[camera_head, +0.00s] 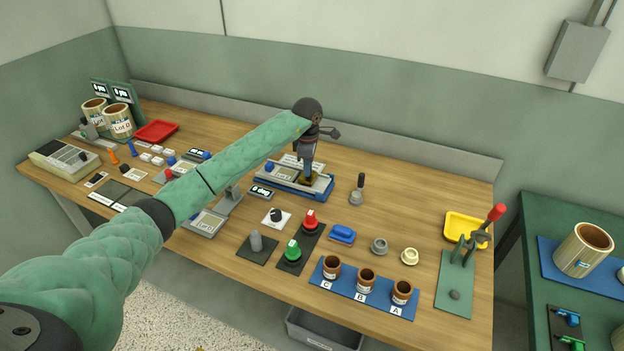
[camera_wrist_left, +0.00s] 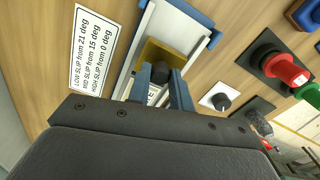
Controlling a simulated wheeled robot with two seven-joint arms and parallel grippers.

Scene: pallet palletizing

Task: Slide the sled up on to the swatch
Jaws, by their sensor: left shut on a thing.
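The sled (camera_head: 309,181) is a small mustard-brown block on the pale plate (camera_head: 322,187) of a blue-based tilt stand. It also shows in the left wrist view (camera_wrist_left: 155,52), with a dark round knob on top. My left gripper (camera_head: 307,165) comes from above, its blue fingers (camera_wrist_left: 160,82) shut on the sled's knob. A pale swatch (camera_head: 284,173) with a lot label lies on the plate just left of the sled. In the left wrist view its label is partly hidden behind my fingers. I cannot tell whether the sled overlaps its edge. My right gripper is not in view.
A small display (camera_head: 262,192) and a black dial (camera_head: 276,215) stand in front of the stand. A slip-angle sign (camera_wrist_left: 92,48) lies beside it. A grey weight with a black handle (camera_head: 357,190) stands to the right. Red and green knobs (camera_head: 310,219) are nearer the front.

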